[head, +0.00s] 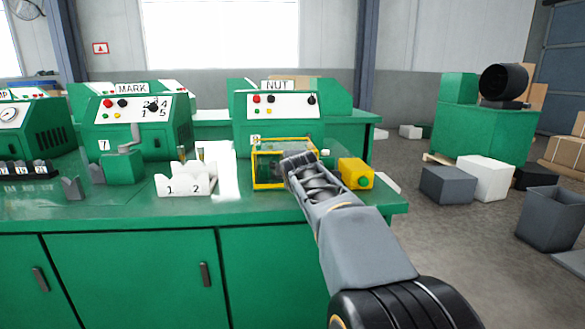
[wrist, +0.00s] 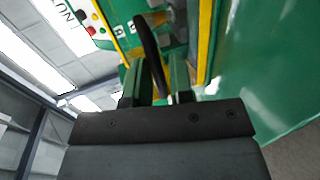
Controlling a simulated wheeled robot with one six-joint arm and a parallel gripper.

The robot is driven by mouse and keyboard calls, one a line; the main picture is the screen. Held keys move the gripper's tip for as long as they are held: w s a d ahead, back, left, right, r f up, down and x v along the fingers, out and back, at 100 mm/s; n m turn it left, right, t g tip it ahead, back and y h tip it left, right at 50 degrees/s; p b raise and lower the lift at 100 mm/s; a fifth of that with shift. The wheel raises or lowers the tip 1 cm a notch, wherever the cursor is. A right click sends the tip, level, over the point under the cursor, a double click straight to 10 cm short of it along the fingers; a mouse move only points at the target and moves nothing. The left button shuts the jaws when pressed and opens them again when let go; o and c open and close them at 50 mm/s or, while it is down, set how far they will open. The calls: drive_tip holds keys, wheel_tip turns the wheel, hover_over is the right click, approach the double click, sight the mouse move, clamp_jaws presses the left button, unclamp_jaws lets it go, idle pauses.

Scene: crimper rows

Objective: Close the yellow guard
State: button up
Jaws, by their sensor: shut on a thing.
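The yellow guard (head: 254,173) is a yellow-edged frame with clear panels at the front of the NUT machine (head: 277,110). How far it stands open I cannot tell. My gripper (head: 296,160) reaches in from the lower right and covers the guard's right part. In the wrist view, my gripper's fingers (wrist: 158,82) are shut on a dark curved bar (wrist: 150,45), which looks like the guard's handle. Yellow edges (wrist: 205,45) show on both sides of it. The fingertips are hidden in the head view.
A yellow block (head: 357,173) sits on the green bench (head: 120,212) just right of my gripper. Grey and white boxes lie on the floor at right.

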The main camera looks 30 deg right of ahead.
drive_tip(key=o, duration=0.4)
drive_tip(key=shift+s+f, duration=0.1)
drive_tip(key=shift+f, duration=0.6)
drive_tip(key=shift+o, duration=0.2)
drive_tip(key=shift+a, duration=0.1)
drive_tip(key=p+v, duration=0.3)
drive_tip(key=v, duration=1.1)
drive_tip(key=shift+r, duration=0.35)
drive_tip(key=shift+r+p, duration=0.1)
drive_tip(key=shift+p, duration=0.25)
